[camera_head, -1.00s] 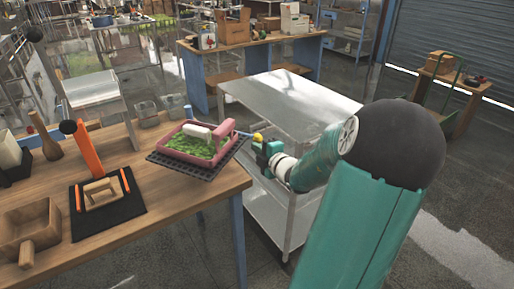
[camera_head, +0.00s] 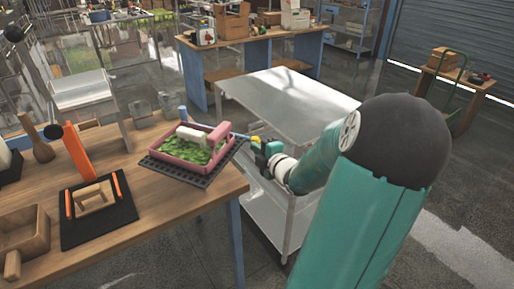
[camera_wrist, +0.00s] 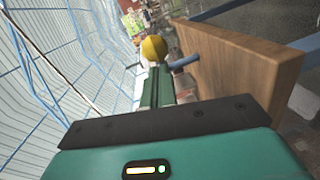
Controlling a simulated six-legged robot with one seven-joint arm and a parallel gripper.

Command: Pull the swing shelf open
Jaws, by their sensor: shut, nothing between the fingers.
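The swing shelf (camera_head: 213,175) is a dark perforated plate at the right end of the wooden workbench. It bears a pink tray (camera_head: 170,158) with green contents and a white and pink piece. A yellow ball knob (camera_head: 255,139) shows at the shelf's right side; it also shows in the wrist view (camera_wrist: 154,47). My gripper (camera_head: 260,149) is beside the knob, with its fingers shut and empty. In the wrist view the fingertips (camera_wrist: 157,72) are just below the knob in the picture; I cannot tell whether they touch it.
The workbench (camera_head: 150,215) also holds a wooden box (camera_head: 38,235), a black mat (camera_head: 95,235) and an orange upright (camera_head: 75,148). A metal cart (camera_head: 285,98) stands close behind my arm. A blue post (camera_wrist: 184,61) and the bench edge (camera_wrist: 240,65) are right of my fingers in the wrist view.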

